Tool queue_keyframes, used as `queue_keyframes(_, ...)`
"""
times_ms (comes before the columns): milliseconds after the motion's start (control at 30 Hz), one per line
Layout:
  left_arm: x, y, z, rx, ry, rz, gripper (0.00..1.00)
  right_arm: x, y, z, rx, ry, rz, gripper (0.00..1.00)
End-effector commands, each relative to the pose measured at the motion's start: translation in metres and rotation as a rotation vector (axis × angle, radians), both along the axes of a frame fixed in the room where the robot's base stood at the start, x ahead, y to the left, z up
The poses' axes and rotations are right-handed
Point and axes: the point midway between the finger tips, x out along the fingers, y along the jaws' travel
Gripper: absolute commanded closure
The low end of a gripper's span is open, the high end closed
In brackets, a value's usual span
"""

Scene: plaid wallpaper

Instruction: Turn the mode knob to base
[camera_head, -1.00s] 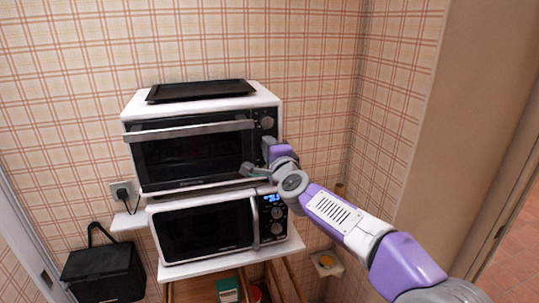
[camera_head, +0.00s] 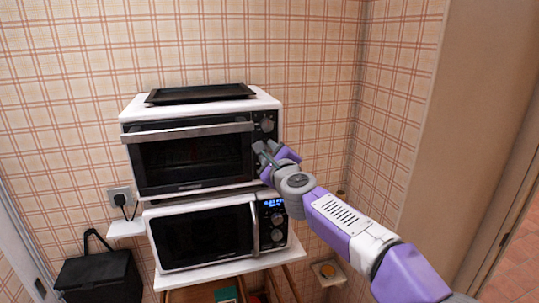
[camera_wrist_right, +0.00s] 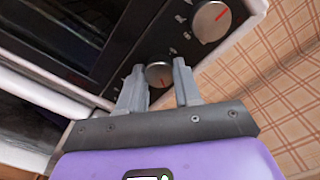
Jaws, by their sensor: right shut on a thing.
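The toaster oven (camera_head: 180,163) is black-fronted with a white top, and its knob column is on the right. An upper silver knob (camera_head: 267,125) shows clear; it also shows in the right wrist view (camera_wrist_right: 211,20) with a red mark. In the head view my right gripper (camera_head: 264,149) covers this knob. It is shut on the lower knob. I cannot read which label is the base mode. My left gripper is out of view.
A black tray (camera_head: 200,93) lies on top of the oven. Plaid walls (camera_head: 400,130) close in behind and at right.

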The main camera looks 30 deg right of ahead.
Motion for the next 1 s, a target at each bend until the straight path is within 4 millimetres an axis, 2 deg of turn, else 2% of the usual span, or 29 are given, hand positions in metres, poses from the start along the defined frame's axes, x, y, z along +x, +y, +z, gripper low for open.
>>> queue_keyframes(500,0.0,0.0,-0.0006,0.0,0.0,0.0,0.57,0.0,-0.0001,0.0003,0.02,-0.006,-0.001,0.97)
queue_keyframes(533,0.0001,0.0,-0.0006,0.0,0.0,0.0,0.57,0.0,-0.0001,0.0002,0.02,-0.006,-0.001,0.65)
queue_keyframes(700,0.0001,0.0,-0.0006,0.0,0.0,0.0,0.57,0.0,-0.0001,0.0002,0.019,-0.005,-0.001,0.41)
queue_keyframes(1000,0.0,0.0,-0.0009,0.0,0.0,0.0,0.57,-0.002,0.0003,0.0004,0.019,-0.005,-0.001,0.41)
